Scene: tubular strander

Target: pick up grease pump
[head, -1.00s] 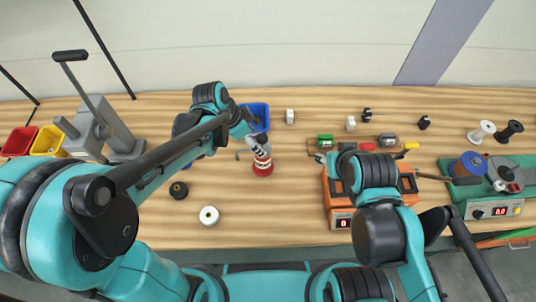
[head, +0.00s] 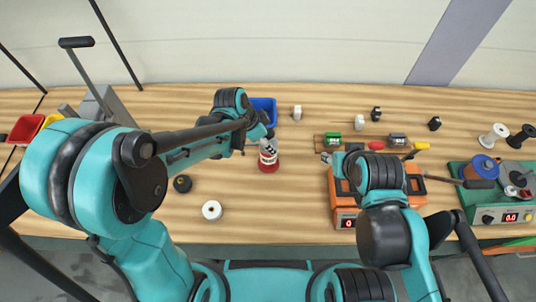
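The grease pump appears to be the small red and white bottle (head: 268,160) standing upright near the middle of the bench. My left arm reaches in from the left, and my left gripper (head: 266,132) is at the top of the bottle, slightly behind it. The fingers are small and dark here, so I cannot tell whether they touch the bottle or are open or shut. My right arm is bent over the orange box at the right.
An orange box with a display (head: 345,221) and a green machine (head: 510,216) stand at the right. A blue bin (head: 263,107) is behind the bottle. A black ring (head: 182,184) and a white roll (head: 212,210) lie left of the bottle. The bench front centre is clear.

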